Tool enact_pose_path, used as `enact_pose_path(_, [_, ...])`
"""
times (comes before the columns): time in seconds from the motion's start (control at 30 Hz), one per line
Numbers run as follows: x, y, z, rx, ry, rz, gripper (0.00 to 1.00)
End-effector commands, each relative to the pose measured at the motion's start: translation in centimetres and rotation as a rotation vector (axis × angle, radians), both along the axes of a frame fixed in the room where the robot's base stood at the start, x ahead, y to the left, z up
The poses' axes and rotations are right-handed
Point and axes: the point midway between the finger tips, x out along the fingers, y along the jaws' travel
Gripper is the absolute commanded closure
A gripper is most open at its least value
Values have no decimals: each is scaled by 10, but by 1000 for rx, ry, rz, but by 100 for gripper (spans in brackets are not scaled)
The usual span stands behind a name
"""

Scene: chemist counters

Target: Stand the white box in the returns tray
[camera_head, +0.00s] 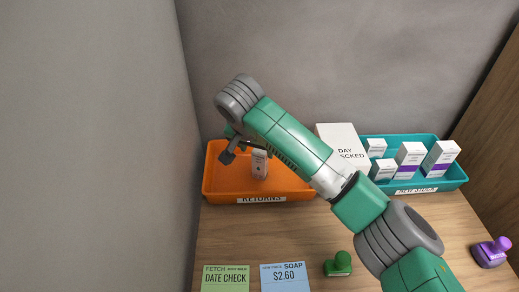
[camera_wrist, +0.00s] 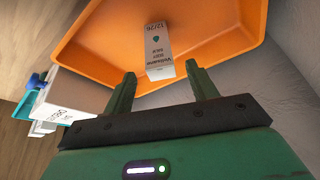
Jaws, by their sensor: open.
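My gripper (camera_head: 235,151) is over the left part of the tray, to the left of the box in the head view. In the wrist view my gripper (camera_wrist: 164,80) is open, its fingers spread wider than the box. The box's near end is just beyond the fingertips, with gaps on both sides and nothing held.
A teal tray (camera_head: 434,185) with several white and purple boxes stands at right. A larger white box (camera_head: 338,133) stands between the trays, behind my arm. Grey walls close the left and back.

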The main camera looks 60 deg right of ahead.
Motion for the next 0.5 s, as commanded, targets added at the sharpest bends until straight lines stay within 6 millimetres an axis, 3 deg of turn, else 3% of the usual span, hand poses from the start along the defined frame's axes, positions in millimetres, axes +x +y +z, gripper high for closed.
enact_pose_path(0.03, [0, 4, 13, 2, -2, 1, 42])
enact_pose_path(0.2, [-1, 12, 29, 1, 0, 0, 42])
enact_pose_path(0.5, [-2, 13, 31, 0, 0, -1, 42])
